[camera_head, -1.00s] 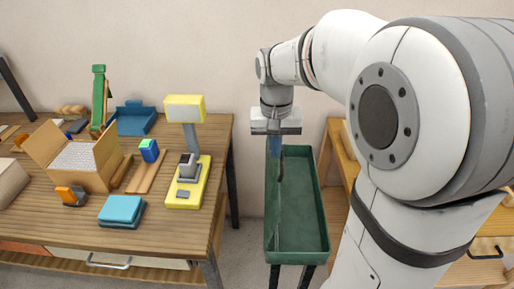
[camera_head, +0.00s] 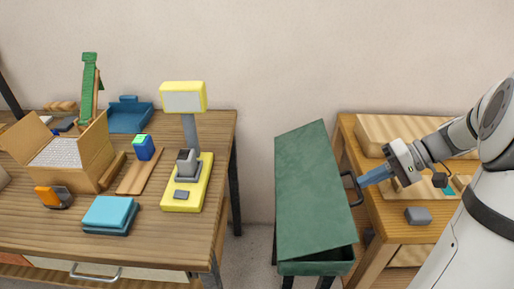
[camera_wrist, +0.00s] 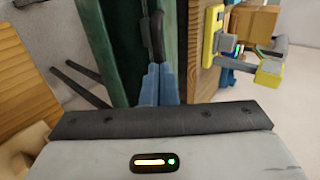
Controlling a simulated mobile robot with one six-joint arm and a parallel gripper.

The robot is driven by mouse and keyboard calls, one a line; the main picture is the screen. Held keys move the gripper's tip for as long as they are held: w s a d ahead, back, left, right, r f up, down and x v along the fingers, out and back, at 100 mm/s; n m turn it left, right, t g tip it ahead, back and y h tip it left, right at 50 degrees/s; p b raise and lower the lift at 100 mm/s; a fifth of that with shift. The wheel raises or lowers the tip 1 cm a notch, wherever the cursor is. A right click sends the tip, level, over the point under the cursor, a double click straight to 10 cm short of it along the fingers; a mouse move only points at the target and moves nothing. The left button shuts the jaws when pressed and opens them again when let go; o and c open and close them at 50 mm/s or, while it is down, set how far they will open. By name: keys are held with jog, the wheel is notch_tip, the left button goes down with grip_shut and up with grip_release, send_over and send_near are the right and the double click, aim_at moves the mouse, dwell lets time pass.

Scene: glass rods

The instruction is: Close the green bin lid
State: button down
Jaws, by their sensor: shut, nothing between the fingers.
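The green bin (camera_head: 316,268) stands between the two tables. A black handle (camera_head: 350,190) is on the lid's right side. My gripper (camera_head: 363,181) comes from the right, its blue fingers shut and empty, with the tips at or very near the handle; contact is unclear. In the wrist view the fingers (camera_wrist: 158,72) point at the dark handle (camera_wrist: 153,30). The bin's inside is mostly hidden by the lid.
The left wooden table (camera_head: 130,235) holds a yellow scale (camera_head: 186,195), an open cardboard box (camera_head: 75,155) and a teal box (camera_head: 110,212). The right wooden table (camera_head: 400,228), close beside the bin, carries a grey block (camera_head: 417,215) under my arm.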

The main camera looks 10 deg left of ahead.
notch_tip(320, 180, down, 11)
jog(key=d+b, duration=0.2)
jog(key=b, duration=0.3)
jog(key=shift+d+y, duration=0.4)
jog(key=shift+w+r, duration=0.1)
